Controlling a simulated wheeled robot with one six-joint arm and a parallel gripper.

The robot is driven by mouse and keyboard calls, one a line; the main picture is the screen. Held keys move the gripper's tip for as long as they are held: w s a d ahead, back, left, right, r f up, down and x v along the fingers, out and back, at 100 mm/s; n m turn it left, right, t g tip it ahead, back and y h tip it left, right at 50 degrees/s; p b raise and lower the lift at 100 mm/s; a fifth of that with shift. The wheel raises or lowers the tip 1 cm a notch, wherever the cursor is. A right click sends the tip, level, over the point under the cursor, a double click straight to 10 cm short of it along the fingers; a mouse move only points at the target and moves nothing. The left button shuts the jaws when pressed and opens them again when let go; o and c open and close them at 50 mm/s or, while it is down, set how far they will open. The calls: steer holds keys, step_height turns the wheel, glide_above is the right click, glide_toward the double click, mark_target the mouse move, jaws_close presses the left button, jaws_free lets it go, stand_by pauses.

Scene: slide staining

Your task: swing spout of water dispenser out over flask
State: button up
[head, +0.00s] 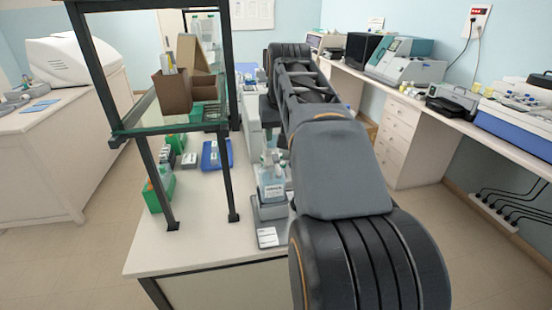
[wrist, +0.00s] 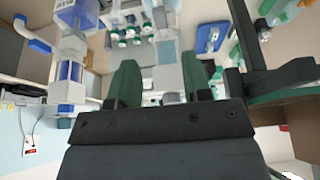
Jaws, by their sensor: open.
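My gripper (wrist: 159,62) is open in the wrist view, its two green fingers apart with nothing gripped. A pale upright part with blue sections (wrist: 70,70) stands left of the fingers and looks like the water dispenser.
A dark-framed shelf (head: 145,130) rises at the left of the bench (head: 190,255), with cardboard boxes (head: 173,92) on it. A blue tray (head: 216,154) and green rack (head: 158,191) lie below. The shelf frame also shows at right in the wrist view (wrist: 247,38).

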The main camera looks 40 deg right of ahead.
mark_target(276, 157)
steer(key=x, duration=1)
steer(key=shift+w+f, duration=0.15)
steer(key=shift+f, duration=0.15)
jaws_close()
